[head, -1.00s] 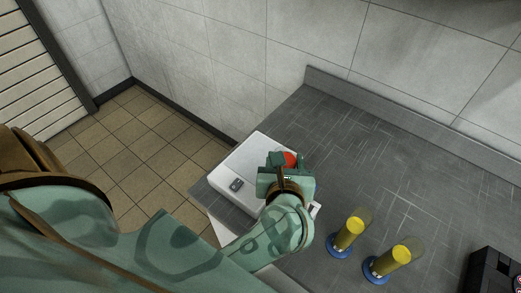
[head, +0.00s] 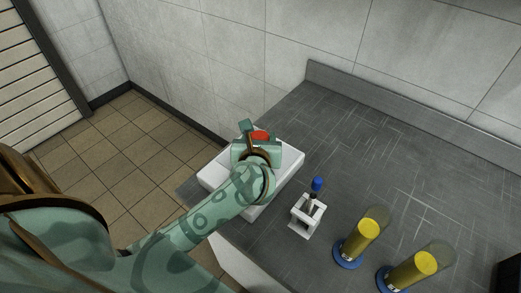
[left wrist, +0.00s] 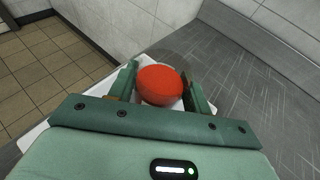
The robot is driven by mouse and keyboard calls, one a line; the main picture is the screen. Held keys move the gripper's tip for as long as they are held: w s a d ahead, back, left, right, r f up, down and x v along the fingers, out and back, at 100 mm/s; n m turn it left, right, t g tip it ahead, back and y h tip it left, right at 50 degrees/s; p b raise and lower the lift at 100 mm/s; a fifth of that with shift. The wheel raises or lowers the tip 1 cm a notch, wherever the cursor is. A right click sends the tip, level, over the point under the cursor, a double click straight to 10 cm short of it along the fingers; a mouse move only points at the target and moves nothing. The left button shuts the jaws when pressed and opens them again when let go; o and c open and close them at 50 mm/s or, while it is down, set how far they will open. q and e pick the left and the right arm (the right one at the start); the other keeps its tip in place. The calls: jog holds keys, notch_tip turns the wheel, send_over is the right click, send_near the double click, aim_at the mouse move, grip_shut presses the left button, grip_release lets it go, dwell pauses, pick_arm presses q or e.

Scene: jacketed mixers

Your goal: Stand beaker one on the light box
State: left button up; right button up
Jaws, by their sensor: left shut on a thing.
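Beaker one, as I take it, shows red contents (head: 260,136) between the fingers of my left gripper (head: 256,142). In the left wrist view the red contents (left wrist: 160,84) sit between both fingers, with a faint clear wall around them. The left gripper is shut on the beaker. The white light box (head: 288,168) lies at the left end of the counter, under the gripper and arm, which hide much of it. The beaker appears over the box; I cannot tell whether its base touches. My right gripper is not in view.
A white holder (head: 307,216) with a blue-topped tool (head: 317,186) stands right of the box. Two cylinders with yellow contents (head: 362,236) (head: 413,270) on blue bases stand further right. A dark object (head: 510,268) is at the right edge. The back counter is clear.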

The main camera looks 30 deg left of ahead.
pick_arm(q)
notch_tip(320, 180, down, 4)
jog(key=shift+r+b, duration=0.15)
jog(key=shift+b, duration=0.95)
jog(key=shift+r, duration=0.25)
jog(key=shift+f, duration=0.25)
jog(key=o, duration=1.1)
jog(key=shift+s+d+r, duration=0.1)
jog(key=shift+s+r, duration=0.05)
jog(key=shift+r, duration=0.2)
jog(key=p+v, duration=0.2)
jog(key=v, duration=0.9)
jog(key=shift+s+d, duration=0.15)
jog(key=shift+s, duration=0.1)
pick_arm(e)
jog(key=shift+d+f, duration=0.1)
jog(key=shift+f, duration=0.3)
